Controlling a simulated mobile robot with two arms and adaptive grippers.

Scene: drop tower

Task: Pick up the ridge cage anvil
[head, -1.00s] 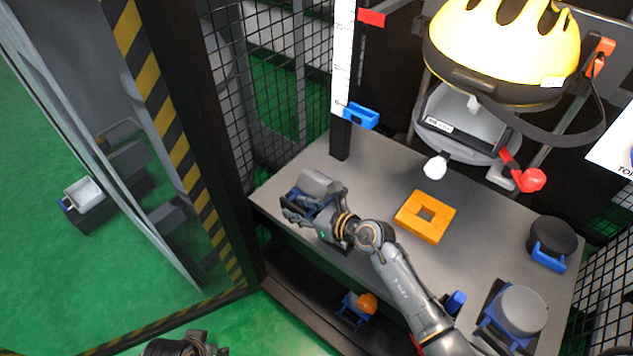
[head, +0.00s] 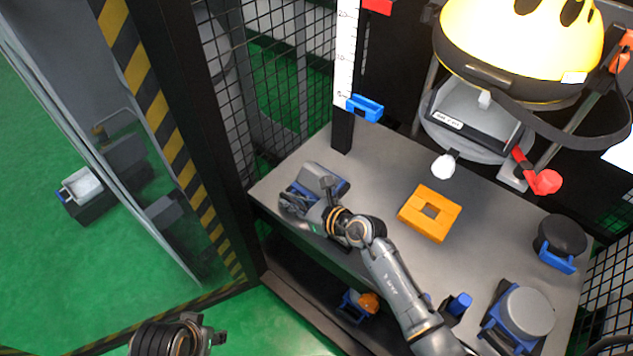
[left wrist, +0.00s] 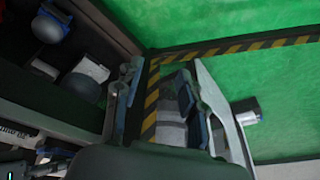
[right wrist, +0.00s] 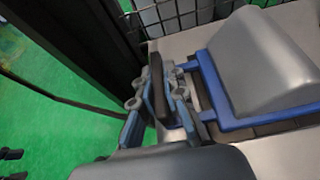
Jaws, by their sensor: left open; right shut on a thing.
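The ridge cage anvil is a grey ridge-shaped block in a blue frame (head: 322,173). It rests at the left end of the grey table; the right wrist view shows its block up close (right wrist: 262,60). My right gripper (head: 308,199) is at its near left side. In the right wrist view the fingers (right wrist: 160,92) are shut on a dark and blue part beside the frame, seemingly its handle; the fingers hide the exact contact. My left gripper (left wrist: 165,100) is open and empty, low in front of the table; only part of it shows at the head view's bottom edge.
An orange square block with a hole (head: 430,213) lies mid-table. A round dark piece (head: 562,235) and a round grey piece (head: 527,311) stand at the right. The yellow-domed drop head (head: 520,45) hangs above. A mesh fence and striped post (head: 165,130) border the left.

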